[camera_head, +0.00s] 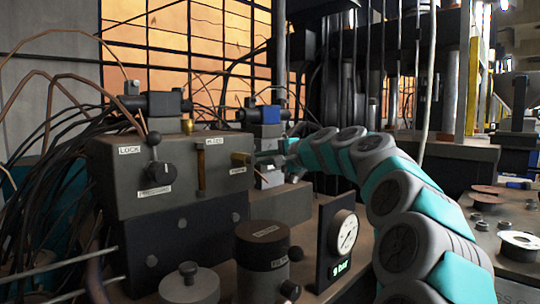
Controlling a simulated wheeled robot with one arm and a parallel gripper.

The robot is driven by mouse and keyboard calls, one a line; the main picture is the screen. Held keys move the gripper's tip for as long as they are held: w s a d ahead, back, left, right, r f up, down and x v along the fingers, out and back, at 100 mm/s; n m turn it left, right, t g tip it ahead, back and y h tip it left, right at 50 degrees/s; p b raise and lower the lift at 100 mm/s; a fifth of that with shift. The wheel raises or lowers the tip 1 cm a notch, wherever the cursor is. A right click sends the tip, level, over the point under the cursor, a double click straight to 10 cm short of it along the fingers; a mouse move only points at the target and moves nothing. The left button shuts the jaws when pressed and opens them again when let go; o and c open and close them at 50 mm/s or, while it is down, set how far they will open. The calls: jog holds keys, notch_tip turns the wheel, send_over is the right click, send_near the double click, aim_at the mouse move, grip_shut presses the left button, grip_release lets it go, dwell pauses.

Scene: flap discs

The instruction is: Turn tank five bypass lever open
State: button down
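A grey control box (125,195) stands left of centre with small labels, one reading LOCK; the others are too small to read surely. Its front carries a black round knob (157,174) with a ball-ended lever (153,139) above it, and an upright brass-coloured bar (201,172). A short brass piece (241,158) sticks out near the box's right end. I cannot tell which of these is the tank five bypass lever. My gripper (264,157) reaches in from the right, its tip close to the brass piece. Contact and finger opening are unclear.
A gauge (343,232) on a dark block with a green readout stands in front of my arm. A dark cylinder (262,258) and a grey knobbed cap (190,284) stand before the box. Black cables (50,200) crowd the left. Reels and small parts (520,243) lie at right.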

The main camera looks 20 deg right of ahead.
jog(key=shift+f, duration=0.15)
jog(key=c, duration=0.9)
grip_release()
jog(key=shift+d, duration=0.1)
jog(key=shift+s, duration=0.1)
jog(key=b+v, duration=0.1)
jog(key=v, duration=0.6)
jog(key=shift+s+d, duration=0.1)
jog(key=shift+s, duration=0.15)
